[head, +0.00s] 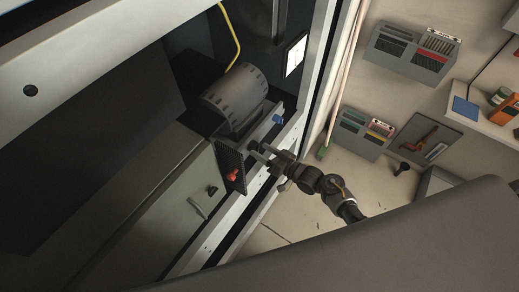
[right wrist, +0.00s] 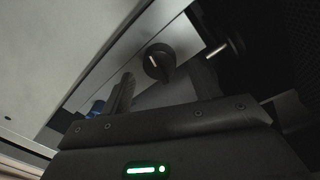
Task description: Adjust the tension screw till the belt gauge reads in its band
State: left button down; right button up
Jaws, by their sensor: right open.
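My right gripper (head: 258,153) is open beside the motor's bracket in the rack. Its two fingers also show in the right wrist view (right wrist: 163,92), apart, with a black knob (right wrist: 158,62) bearing a white line just beyond them. A dark pin with a pale tip (right wrist: 222,48) sticks out right of the knob. I cannot tell which of these is the tension screw. The gripper does not visibly touch the knob. No belt gauge or its reading can be made out; a white panel (head: 295,54) hangs behind the motor. My left gripper is not in view.
A ribbed grey motor (head: 235,95) sits above a dark mesh guard (head: 229,166) with a red knob (head: 233,175). A blue part (head: 278,119) is close to the gripper. The rack's pale frame (head: 310,75) borders the opening. Bins (head: 412,52) hang on the right.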

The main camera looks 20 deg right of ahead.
jog(key=b+v, duration=0.1)
jog(key=v, duration=0.8)
jog(key=shift+b, duration=0.3)
jog(key=s+d+f+g+h, duration=0.2)
jog(key=s+d+f+h, duration=0.1)
jog(key=f, duration=0.6)
jog(key=s+d+f+g+h+b, duration=0.15)
jog(key=s+f, duration=0.25)
jog(key=f, duration=0.5)
jog(key=s+d+f+g+h+p, duration=0.1)
jog(key=s+d+f+g+h, duration=0.15)
jog(key=f, duration=0.65)
jog(key=s+f+g+h+b, duration=0.1)
jog(key=s+f+g, duration=0.1)
jog(key=s+f, duration=0.3)
jog(key=s+f+g+h+b, duration=0.1)
jog(key=s+f, duration=0.4)
jog(key=s, duration=0.9)
jog(key=s+f+g+h, duration=0.1)
jog(key=s+f+g, duration=0.2)
jog(key=s, duration=0.7)
notch_tip(320, 180, down, 3)
jog(key=shift+r+n+g+b, duration=0.2)
jog(key=shift+n+g+b, duration=0.1)
jog(key=shift+g+b, duration=0.1)
